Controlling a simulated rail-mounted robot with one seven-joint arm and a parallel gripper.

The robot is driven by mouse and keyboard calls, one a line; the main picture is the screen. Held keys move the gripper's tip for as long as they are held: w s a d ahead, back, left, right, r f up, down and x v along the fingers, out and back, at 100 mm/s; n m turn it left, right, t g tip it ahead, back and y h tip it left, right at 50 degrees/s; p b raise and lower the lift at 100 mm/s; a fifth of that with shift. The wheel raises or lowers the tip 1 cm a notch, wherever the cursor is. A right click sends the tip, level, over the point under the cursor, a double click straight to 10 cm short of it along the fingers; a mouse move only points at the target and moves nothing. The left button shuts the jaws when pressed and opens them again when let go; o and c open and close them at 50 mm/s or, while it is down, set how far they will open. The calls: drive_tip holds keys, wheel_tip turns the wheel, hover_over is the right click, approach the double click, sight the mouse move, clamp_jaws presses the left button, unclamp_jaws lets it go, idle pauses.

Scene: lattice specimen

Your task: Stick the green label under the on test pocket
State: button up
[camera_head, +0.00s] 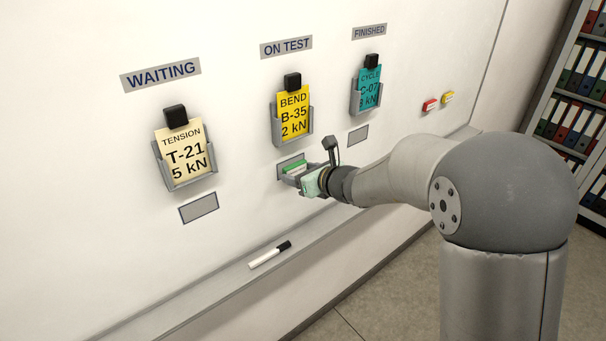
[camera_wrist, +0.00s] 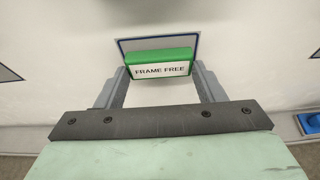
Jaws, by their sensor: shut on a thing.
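The green label (camera_wrist: 160,63) has a white face reading FRAME FREE and sits between the fingers of my gripper (camera_wrist: 161,80), which is shut on it. In the head view my gripper (camera_head: 298,180) is just below the ON TEST pocket (camera_head: 293,130), with the green label (camera_head: 291,167) in front of the grey outlined patch (camera_head: 291,159) there. The wrist view shows that patch (camera_wrist: 186,43) right behind the label. Whether the label touches the board cannot be told. The pocket holds a yellow card (camera_head: 292,112) reading BEND B-35 under a black clip.
The WAITING pocket (camera_head: 188,178) with a cream card stands to the left, the FINISHED pocket (camera_head: 366,100) with a teal card to the right. Each has a bare grey patch below. A marker (camera_head: 269,255) lies on the ledge (camera_head: 215,291). Red (camera_head: 430,105) and yellow (camera_head: 447,97) blocks are at the right.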

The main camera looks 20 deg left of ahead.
drive_tip(key=shift+w+a, duration=0.2)
drive_tip(key=shift+a, duration=0.15)
idle(0.6)
drive_tip(key=o, duration=1.3)
drive_tip(key=shift+c, duration=0.2)
drive_tip(key=shift+v, duration=2.5)
drive_tip(key=v, duration=1.7)
drive_tip(key=shift+s+d+b, duration=0.15)
drive_tip(key=shift+s+b, duration=0.1)
drive_tip(key=shift+b, duration=0.1)
